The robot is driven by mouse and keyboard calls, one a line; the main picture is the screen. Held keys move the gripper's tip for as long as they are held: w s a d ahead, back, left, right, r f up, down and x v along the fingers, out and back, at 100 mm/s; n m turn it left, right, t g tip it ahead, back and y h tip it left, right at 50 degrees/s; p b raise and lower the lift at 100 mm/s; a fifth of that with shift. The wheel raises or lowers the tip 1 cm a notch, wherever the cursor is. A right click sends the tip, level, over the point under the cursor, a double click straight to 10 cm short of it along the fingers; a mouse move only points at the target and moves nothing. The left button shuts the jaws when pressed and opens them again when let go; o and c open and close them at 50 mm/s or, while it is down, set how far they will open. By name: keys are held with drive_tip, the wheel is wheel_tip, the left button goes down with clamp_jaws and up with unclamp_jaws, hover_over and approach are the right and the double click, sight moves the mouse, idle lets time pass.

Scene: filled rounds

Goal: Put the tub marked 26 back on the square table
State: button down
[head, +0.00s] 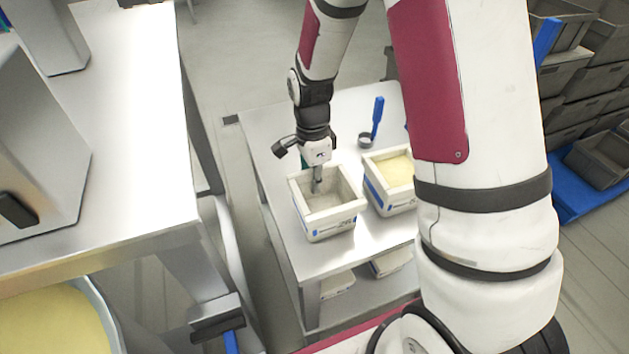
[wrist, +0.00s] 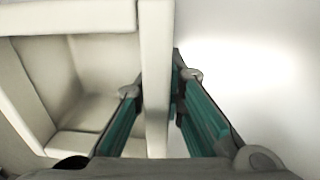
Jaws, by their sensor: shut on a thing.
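A white tub (head: 333,226) with a blue-marked label on its front wall is at the near left of the square table (head: 262,135) in the head view. The label is too small to read surely. The tub looks upright and empty inside. My gripper (head: 318,180) points down at it and is shut on one wall. In the wrist view the tub's wall (wrist: 156,60) runs between the two green-padded fingers of my gripper (wrist: 160,92). I cannot tell whether the tub's base touches the table.
A second white tub (head: 375,193) with yellow filling stands just right. A blue-handled scoop (head: 377,118) is behind it. More tubs sit on the shelf below. A bright worktop (head: 130,120) is at left, with a bowl of yellow stuff (head: 50,320) at lower left. Grey crates (head: 580,90) stand at right.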

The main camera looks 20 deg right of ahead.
drive_tip(key=c, duration=1.7)
unclamp_jaws()
drive_tip(key=shift+f, duration=0.1)
drive_tip(key=shift+o, duration=0.2)
drive_tip(key=r, duration=1.2)
drive_tip(key=shift+w+r, duration=0.2)
drive_tip(key=shift+w, duration=0.2)
drive_tip(key=s+r+n+t, duration=0.1)
drive_tip(key=s+r+n, duration=0.3)
drive_tip(key=s+n, duration=0.2)
drive_tip(key=s+r+n+t, duration=0.1)
drive_tip(key=s+r+n, duration=0.3)
drive_tip(key=s, duration=0.6)
drive_tip(key=s+r+n+t, duration=0.2)
drive_tip(key=s+r+n, duration=0.3)
drive_tip(key=s+n, duration=0.3)
drive_tip(key=shift+s+d, duration=0.2)
drive_tip(key=shift+s, duration=0.15)
